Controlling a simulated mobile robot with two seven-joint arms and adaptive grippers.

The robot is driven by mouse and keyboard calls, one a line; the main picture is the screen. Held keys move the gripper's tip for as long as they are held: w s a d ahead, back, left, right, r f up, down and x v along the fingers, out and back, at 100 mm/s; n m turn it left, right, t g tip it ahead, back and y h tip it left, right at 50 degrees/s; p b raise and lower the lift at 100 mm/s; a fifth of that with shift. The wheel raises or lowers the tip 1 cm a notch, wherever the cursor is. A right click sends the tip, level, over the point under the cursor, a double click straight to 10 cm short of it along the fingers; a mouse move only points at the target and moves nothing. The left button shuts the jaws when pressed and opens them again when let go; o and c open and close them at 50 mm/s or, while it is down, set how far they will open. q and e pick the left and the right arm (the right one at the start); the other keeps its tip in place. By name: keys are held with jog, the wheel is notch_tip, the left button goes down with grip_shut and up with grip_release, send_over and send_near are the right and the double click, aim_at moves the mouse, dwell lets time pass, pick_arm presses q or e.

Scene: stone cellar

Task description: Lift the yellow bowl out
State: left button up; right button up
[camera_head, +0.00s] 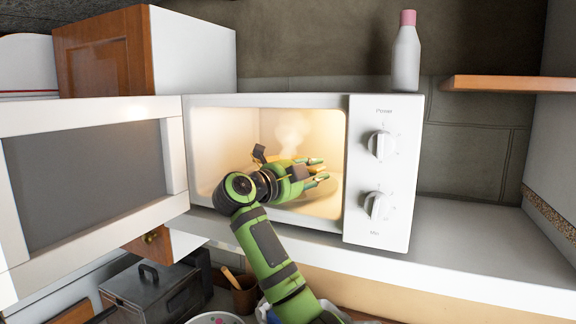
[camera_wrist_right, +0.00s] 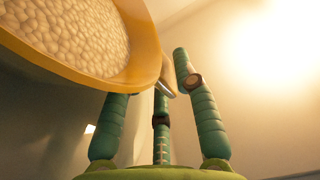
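The yellow bowl (camera_wrist_right: 138,50) fills the upper left of the right wrist view, tilted in that picture, with pale lumpy food inside. In the head view it is mostly hidden behind my right gripper, inside the lit microwave (camera_head: 224,130). My right gripper (camera_head: 320,169) reaches through the microwave's open front. In the wrist view its green fingers stand on either side of the bowl's near rim, with a small gap at the right finger. It looks open; contact behind the bowl is hidden. My left gripper is not in view.
The microwave door (camera_head: 85,170) stands wide open to the left. A white bottle (camera_head: 406,58) with a pink cap stands on top of the microwave. The white shelf (camera_head: 480,240) to the right is clear. A dark metal box (camera_head: 155,290) sits below.

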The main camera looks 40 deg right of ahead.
jog(key=shift+a, duration=0.15)
grip_shut()
